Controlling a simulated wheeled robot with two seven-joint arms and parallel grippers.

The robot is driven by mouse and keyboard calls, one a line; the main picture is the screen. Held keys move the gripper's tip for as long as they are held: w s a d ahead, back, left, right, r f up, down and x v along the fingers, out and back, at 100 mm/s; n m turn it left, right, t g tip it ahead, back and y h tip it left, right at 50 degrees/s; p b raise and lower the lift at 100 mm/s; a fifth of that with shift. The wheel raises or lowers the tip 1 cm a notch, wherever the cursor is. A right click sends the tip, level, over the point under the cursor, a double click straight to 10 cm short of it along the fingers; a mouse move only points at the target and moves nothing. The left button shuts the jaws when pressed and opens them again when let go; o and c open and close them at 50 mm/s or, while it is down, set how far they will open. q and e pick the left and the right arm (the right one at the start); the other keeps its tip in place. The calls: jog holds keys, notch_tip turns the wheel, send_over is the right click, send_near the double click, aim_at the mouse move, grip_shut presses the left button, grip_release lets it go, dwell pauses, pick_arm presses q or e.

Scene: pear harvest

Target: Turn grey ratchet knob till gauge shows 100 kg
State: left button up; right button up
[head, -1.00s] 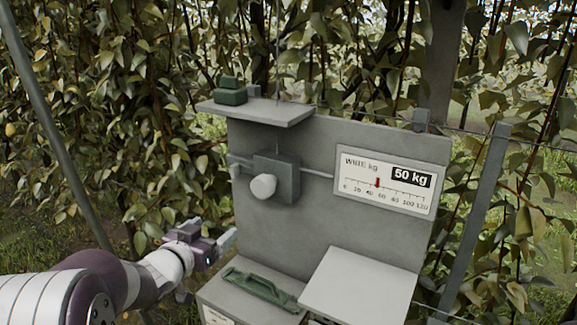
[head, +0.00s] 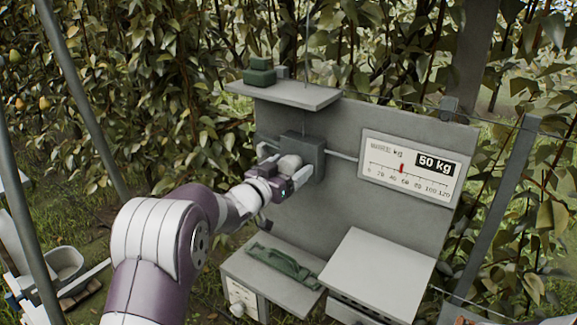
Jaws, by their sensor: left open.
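The light grey ratchet knob (head: 290,162) sticks out from a dark grey block (head: 309,153) on the upright grey board. The gauge (head: 409,170) to its right reads 50 kg, with a red pointer near the middle of its scale. My left gripper (head: 285,168) is at the knob, its open fingers on either side of it. The gripper hides part of the knob, and I cannot tell whether the fingers touch it. My right gripper is not in view.
A shelf (head: 285,94) with a green object (head: 259,72) stands above the knob. Below are a ledge with a green tool (head: 280,264) and a pale box top (head: 378,274). Posts, wire and leafy branches surround the board. A white container (head: 64,264) is at lower left.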

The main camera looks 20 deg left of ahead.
pick_arm(q)
jog(key=shift+w+a+f, duration=0.1)
jog(key=shift+w+f, duration=0.05)
jog(key=shift+w, duration=0.05)
jog(key=shift+s, duration=0.1)
jog(key=c, duration=1)
jog(key=shift+f+m+b, duration=0.15)
jog(key=shift+m+b, duration=0.65)
jog(key=shift+b, duration=0.25)
jog(key=m+b, duration=0.9)
jog(key=m, duration=0.1)
jog(key=shift+m, duration=0.3)
jog(key=shift+r+m+b, duration=0.2)
jog(key=shift+m+b, duration=1.15)
jog(key=shift+m, duration=0.65)
jog(key=shift+r, duration=0.1)
